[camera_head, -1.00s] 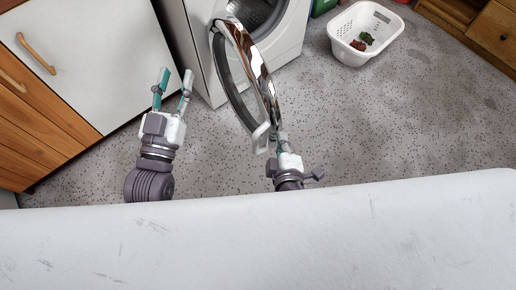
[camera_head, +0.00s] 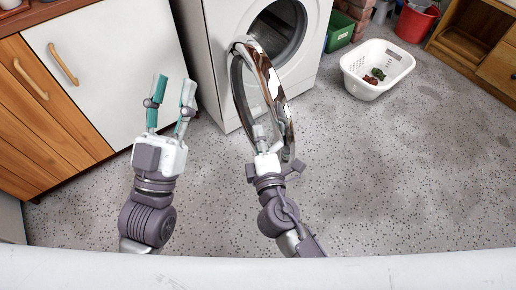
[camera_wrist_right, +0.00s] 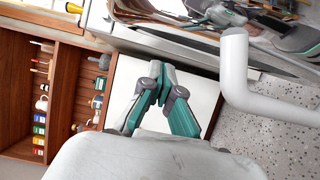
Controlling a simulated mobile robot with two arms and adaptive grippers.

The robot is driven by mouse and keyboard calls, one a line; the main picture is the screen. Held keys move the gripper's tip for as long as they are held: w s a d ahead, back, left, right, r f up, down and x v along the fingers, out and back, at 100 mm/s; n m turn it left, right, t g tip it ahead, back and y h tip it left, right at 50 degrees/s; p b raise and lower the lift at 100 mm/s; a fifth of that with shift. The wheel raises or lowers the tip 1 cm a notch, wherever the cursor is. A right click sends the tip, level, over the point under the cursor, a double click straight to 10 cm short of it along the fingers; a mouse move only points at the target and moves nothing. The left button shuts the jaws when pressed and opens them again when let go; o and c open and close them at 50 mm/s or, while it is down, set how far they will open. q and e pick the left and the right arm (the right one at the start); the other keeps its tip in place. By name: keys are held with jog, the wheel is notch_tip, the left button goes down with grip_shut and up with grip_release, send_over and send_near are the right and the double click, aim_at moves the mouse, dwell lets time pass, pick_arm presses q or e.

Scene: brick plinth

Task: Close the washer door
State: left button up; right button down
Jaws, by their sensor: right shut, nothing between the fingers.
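The white washer (camera_head: 215,60) stands at the top centre of the head view, with its dark round drum opening (camera_head: 275,35) uncovered. Its round door (camera_head: 272,85), with a chrome rim, stands swung wide open towards me. My right gripper (camera_head: 260,135) is shut and empty, at the near lower edge of the door; whether it touches the door I cannot tell. In the right wrist view its fingertips (camera_wrist_right: 163,75) meet, and a white curved handle (camera_wrist_right: 237,75) is beside them on the right. My left gripper (camera_head: 170,95) is open and empty, left of the door and apart from it.
A white cabinet front (camera_head: 100,65) with wooden drawers stands at the left. A white laundry basket (camera_head: 360,85) with a few items sits on the floor at the right. A green bin (camera_head: 340,32) and a red bucket (camera_head: 414,22) stand behind it. The speckled floor between is clear.

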jog(key=shift+w+d, duration=0.25)
jog(key=shift+d, duration=0.45)
jog(key=shift+w+d, duration=0.2)
jog(key=shift+d, duration=0.45)
